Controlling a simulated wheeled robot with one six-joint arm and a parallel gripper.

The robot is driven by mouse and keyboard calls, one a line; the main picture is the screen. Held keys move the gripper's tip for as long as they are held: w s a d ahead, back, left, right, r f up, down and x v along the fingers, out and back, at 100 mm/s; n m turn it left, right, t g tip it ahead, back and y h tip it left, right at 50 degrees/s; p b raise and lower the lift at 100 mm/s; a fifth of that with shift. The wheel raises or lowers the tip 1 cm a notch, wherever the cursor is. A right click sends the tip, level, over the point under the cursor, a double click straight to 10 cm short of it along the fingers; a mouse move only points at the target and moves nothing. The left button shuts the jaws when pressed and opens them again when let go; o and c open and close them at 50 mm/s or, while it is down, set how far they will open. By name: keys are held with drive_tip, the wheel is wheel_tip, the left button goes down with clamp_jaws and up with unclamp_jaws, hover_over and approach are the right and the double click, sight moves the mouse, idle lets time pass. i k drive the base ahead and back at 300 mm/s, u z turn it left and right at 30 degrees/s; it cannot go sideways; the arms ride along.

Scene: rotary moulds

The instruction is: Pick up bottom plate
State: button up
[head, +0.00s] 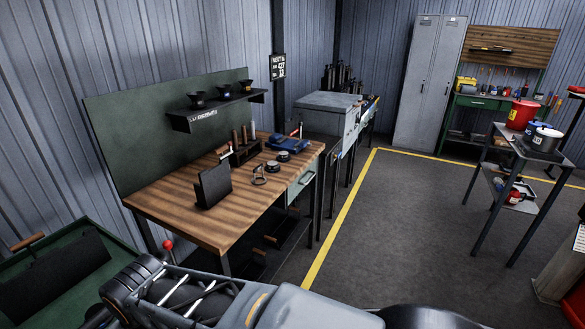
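No part is clearly marked as the bottom plate. A dark flat plate (213,186) stands tilted upright near the front of the wooden workbench (175,213). Another dark flat panel (58,272) lies in the green tray or cart at the lower left, beside a wooden handle (27,241). I cannot tell which of these, if either, is the bottom plate. My gripper's fingers cannot be made out. Grey and black machinery, perhaps partly my arm, fills the bottom of the view and hides the floor there.
A cart (535,152) with a red bucket (522,114) stands right. Grey floor (400,215) is clear between.

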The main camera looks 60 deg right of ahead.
sight(272, 166)
drive_tip(key=z, duration=2.35)
drive_tip(key=k, duration=1.1)
drive_tip(key=z, duration=0.8)
drive_tip(key=i, duration=2.4)
drive_tip(key=u, duration=1.25)
drive_tip(key=i, duration=0.85)
drive_tip(key=u, duration=1.3)
drive_tip(key=i, duration=0.35)
drive_tip(key=u, duration=0.3)
